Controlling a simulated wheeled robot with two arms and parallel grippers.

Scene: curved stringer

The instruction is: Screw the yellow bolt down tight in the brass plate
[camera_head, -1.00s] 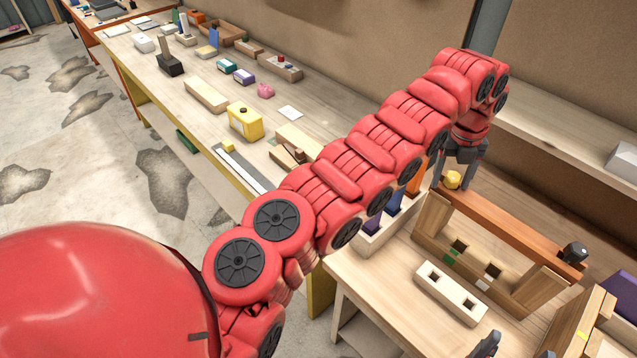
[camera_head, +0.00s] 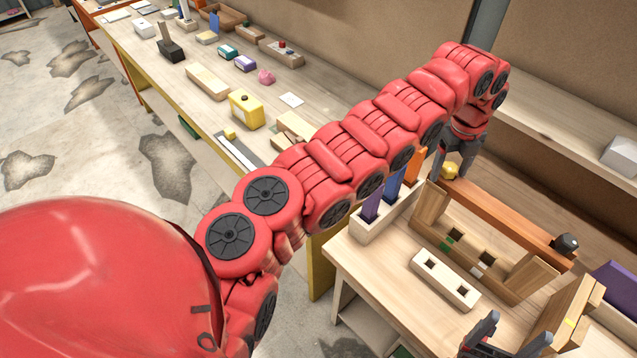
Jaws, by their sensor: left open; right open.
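The yellow bolt (camera_head: 451,170) stands at the far left end of a long orange-brown bar (camera_head: 505,213). My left gripper (camera_head: 453,164) points down over that end, its dark fingers open on either side of the bolt's head. I cannot tell whether either finger touches it. A black knob (camera_head: 566,243) sits at the bar's other end. I cannot make out the brass plate separately, nor how deep the bolt sits. My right gripper (camera_head: 508,345) is open and empty at the bottom edge, partly cut off by the frame.
The bar lies along a wooden frame (camera_head: 430,207). A pale block with two square holes (camera_head: 445,280) lies in front. A holder with purple, blue and orange pieces (camera_head: 372,226) is left of it. Wooden boards (camera_head: 568,322) stand at right.

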